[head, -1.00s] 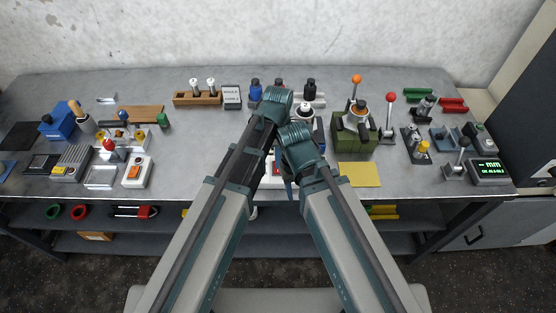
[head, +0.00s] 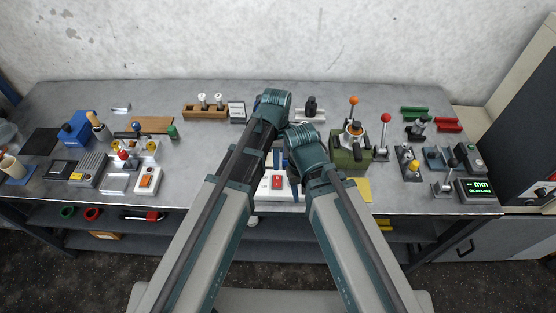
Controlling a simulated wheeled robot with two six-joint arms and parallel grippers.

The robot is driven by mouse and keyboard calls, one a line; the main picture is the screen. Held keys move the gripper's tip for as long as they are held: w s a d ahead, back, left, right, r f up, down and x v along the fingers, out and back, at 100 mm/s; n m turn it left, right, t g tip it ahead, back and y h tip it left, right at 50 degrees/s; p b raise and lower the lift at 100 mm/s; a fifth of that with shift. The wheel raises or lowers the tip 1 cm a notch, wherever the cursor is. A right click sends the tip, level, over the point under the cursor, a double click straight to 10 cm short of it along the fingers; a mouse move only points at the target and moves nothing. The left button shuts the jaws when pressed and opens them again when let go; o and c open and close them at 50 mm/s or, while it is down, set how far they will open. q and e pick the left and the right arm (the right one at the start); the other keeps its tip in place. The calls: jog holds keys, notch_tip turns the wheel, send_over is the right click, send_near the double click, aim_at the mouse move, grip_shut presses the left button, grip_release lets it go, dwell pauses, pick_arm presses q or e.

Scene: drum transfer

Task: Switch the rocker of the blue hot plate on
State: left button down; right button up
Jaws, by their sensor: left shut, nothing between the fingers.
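A white box with a red rocker (head: 277,183) sits near the bench's front edge, framed between my two arms. My arms cover its sides and the area behind it, so a blue hot plate top is not clearly visible there. My left gripper (head: 283,160) is small and mostly hidden behind my arm links, just behind the red rocker in the picture. It is shut and empty; I cannot tell whether it touches anything. My right gripper is hidden behind my right arm.
A second white box with an orange rocker (head: 148,181) stands to the left. A blue box (head: 77,129) is at the far left. A green machine (head: 350,148) and levers stand close to the right of my arms. A yellow pad (head: 363,188) lies at the front edge.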

pick_arm(q)
jog(key=r+p, duration=0.2)
jog(key=r, duration=0.1)
jog(key=r+p, duration=0.2)
jog(key=shift+s+d+r, duration=0.1)
jog(key=shift+s+d, duration=0.05)
jog(key=shift+s, duration=0.25)
pick_arm(e)
notch_tip(320, 180, up, 5)
jog(key=shift+d+r, duration=0.1)
jog(key=shift+d, duration=0.05)
pick_arm(q)
jog(key=s+a+m+t, duration=0.2)
jog(key=s+a+m, duration=0.2)
jog(key=a+m, duration=1.25)
jog(key=s+d+f+m+b, duration=0.2)
jog(key=s+d+f+b, duration=0.1)
jog(key=d, duration=0.3)
jog(key=s+d+f+m+g+y+b, duration=0.1)
jog(key=s+d+f+m+b, duration=0.2)
jog(key=d+f+b, duration=0.2)
jog(key=shift+d, duration=0.9)
pick_arm(e)
notch_tip(320, 180, down, 8)
